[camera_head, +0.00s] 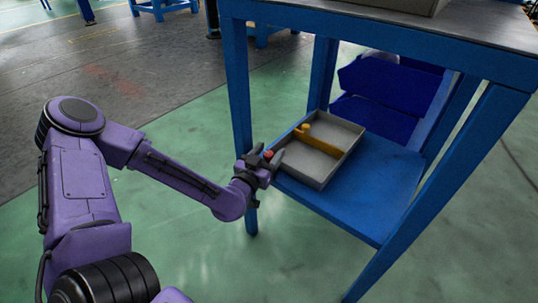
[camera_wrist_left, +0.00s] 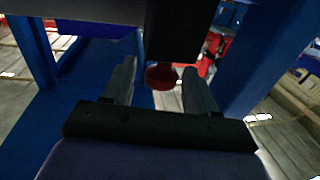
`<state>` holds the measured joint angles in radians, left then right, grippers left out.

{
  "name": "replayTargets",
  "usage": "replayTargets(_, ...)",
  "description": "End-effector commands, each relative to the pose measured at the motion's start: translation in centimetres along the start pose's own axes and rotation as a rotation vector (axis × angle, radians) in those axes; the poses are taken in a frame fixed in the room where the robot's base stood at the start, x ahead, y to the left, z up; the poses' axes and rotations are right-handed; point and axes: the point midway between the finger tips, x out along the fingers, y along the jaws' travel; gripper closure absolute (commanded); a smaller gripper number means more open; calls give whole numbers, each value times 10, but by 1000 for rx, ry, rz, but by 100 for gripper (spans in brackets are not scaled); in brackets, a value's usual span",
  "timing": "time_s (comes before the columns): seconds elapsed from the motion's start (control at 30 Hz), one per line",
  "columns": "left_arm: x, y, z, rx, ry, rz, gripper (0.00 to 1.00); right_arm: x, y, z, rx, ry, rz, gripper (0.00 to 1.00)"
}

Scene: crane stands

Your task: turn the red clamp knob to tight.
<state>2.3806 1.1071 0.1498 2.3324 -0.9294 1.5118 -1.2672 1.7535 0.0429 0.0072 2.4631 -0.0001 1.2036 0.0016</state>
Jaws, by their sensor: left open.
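The red clamp knob (camera_head: 268,154) sits at the near left corner of a grey tray on the blue stand's lower shelf. In the left wrist view the knob (camera_wrist_left: 161,76) is a round, dark red shape on a dark block. My left gripper (camera_head: 264,163) is at the knob, its jaws open. In the wrist view one finger stands on each side of the knob, with a visible gap to each. Whether a finger touches it, and the knob's turn angle, I cannot tell. My right gripper is not in view.
The grey tray (camera_head: 347,131) has a yellow bar (camera_head: 318,143) across it, with a yellow knob (camera_head: 305,128) at one end. Blue legs (camera_head: 238,90) frame the shelf (camera_head: 345,205). Dark blue bins (camera_head: 385,80) stand behind. The green floor to the left is open.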

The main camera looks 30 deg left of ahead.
Motion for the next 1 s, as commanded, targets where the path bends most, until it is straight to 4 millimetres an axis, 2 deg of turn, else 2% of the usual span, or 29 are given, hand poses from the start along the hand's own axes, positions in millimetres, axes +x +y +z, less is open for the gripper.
replayTargets(0.03, 0, 0, 0, 0, 0, 0, 49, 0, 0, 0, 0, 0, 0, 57)
replayTargets(0.17, 0, 0, 0, 0, 0, 0, 91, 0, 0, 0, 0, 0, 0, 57)
replayTargets(0.2, 0, 0, 0, 0, 0, 0, 93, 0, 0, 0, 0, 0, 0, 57)
replayTargets(0.37, 0, 0, -5, 2, 3, 34, 93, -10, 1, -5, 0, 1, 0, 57)
replayTargets(0.5, 1, -1, -9, 7, 2, 177, 93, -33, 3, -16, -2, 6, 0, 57)
replayTargets(0.6, 1, -1, -6, 9, 3, 288, 93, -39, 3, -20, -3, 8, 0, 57)
replayTargets(0.8, 0, -1, -1, 3, 1, 405, 93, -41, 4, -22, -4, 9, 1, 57)
replayTargets(1.0, 0, -1, 0, 0, 0, 412, 93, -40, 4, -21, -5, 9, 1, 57)
